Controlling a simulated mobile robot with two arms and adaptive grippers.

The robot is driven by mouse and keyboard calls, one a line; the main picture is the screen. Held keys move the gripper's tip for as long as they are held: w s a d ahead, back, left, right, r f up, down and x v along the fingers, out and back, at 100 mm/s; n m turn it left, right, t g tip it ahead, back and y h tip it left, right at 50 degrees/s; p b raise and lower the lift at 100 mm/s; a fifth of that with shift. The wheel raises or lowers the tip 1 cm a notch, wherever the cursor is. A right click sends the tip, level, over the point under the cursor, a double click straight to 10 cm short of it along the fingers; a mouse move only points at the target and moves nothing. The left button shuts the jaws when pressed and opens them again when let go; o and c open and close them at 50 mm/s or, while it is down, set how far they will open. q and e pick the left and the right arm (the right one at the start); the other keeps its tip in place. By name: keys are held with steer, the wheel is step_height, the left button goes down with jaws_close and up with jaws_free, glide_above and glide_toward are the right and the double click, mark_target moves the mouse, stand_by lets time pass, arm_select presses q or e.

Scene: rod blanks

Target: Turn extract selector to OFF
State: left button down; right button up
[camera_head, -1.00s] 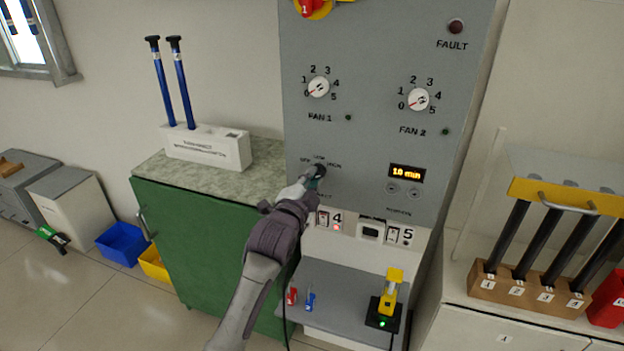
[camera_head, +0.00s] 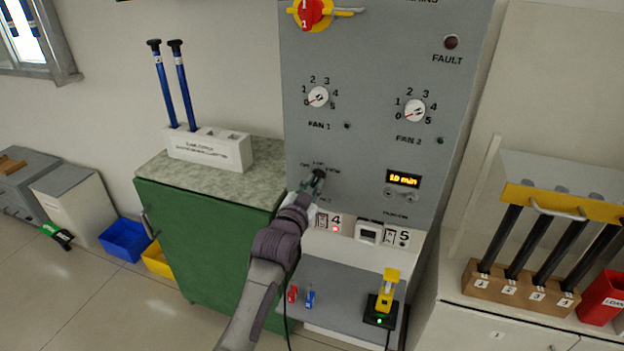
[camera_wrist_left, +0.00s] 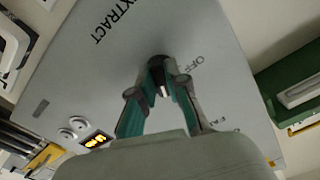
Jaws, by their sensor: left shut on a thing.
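The extract selector is a small dark knob (camera_head: 319,174) on the grey panel, below the FAN 1 dial. My left gripper (camera_head: 314,184) is shut on it. In the left wrist view the dark knob (camera_wrist_left: 157,62) sits between the teal-lined fingers of the left gripper (camera_wrist_left: 160,88). A white mark shows on the knob there. The word OFF is printed beside the knob, and EXTRACT stands further off on the panel. The fingers partly cover the knob, so I cannot tell its exact setting. My right gripper is not in view.
The FAN 1 dial (camera_head: 318,97) and FAN 2 dial (camera_head: 415,111) are above. A lit timer display (camera_head: 404,179) is to the right. Numbered switches and a shelf (camera_head: 342,285) with a yellow device (camera_head: 387,292) are below. A green cabinet (camera_head: 205,235) stands left.

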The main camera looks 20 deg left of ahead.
arm_select(q)
steer(key=n+p, duration=0.1)
steer(key=n, duration=0.1)
steer(key=n+p, duration=0.1)
steer(key=n, duration=0.1)
steer(key=shift+d+r+n, duration=0.1)
steer(key=shift+r+n, duration=0.1)
steer(key=shift+n, duration=0.1)
steer(key=n+p, duration=0.1)
steer(key=n, duration=0.2)
steer(key=shift+d+n+p, duration=0.1)
steer(key=shift+n+p, duration=0.2)
steer(key=shift+n, duration=0.1)
steer(key=n+p, duration=0.1)
steer(key=n, duration=0.3)
steer(key=shift+n+p, duration=0.6)
steer(key=shift+n, duration=1.5)
steer(key=shift+d, duration=0.1)
steer(key=c, duration=1.2)
jaws_free()
steer(key=shift+o, duration=0.2)
steer(key=shift+f, duration=0.1)
